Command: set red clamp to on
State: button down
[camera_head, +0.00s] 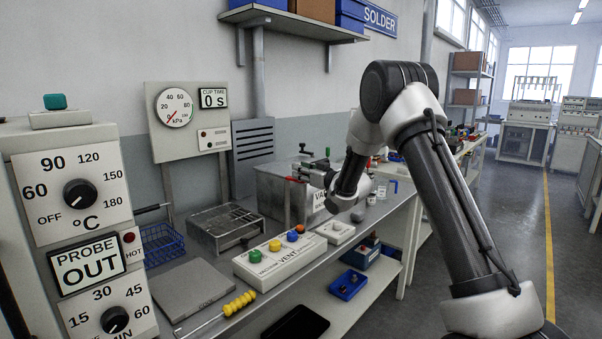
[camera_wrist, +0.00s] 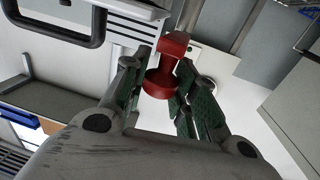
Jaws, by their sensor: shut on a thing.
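The red clamp (camera_wrist: 172,50) has a flat red end and a round red base, and sits between the two fingers of my gripper (camera_wrist: 158,92) in the wrist view. My gripper is shut on it. In the head view a small red part of the clamp (camera_head: 297,179) shows beside my gripper (camera_head: 308,172), at the top of the grey metal box (camera_head: 272,195) with a partly hidden label starting "VA". My wrist hides part of the box's right side. I cannot tell the clamp's on or off position.
A vent panel (camera_head: 272,272) with green, yellow, blue and orange knobs lies in front of the box. A wire basket (camera_head: 162,243), a metal rack (camera_head: 225,227) and a grey plate (camera_head: 192,290) stand left. A yellow-handled tool (camera_head: 238,303) lies at the front edge.

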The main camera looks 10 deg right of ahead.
jog(key=n+g+y, duration=0.1)
jog(key=w+d+n+g+y, duration=0.1)
jog(key=y, duration=0.1)
jog(key=w+n+g+y, duration=0.1)
jog(key=n+g, duration=0.1)
jog(key=shift+d+y, duration=0.4)
jog(key=shift+w+d+n+g+y, duration=0.1)
jog(key=shift+w+n+g+y, duration=0.4)
jog(key=shift+n+g+y, duration=0.45)
jog(key=shift+w+d+n+g+y, duration=0.1)
jog(key=shift+w+n+g+y, duration=0.5)
jog(key=shift+g, duration=0.65)
jog(key=shift+s, duration=0.1)
jog(key=c, duration=1.1)
grip_release()
jog(key=shift+s+a, duration=0.1)
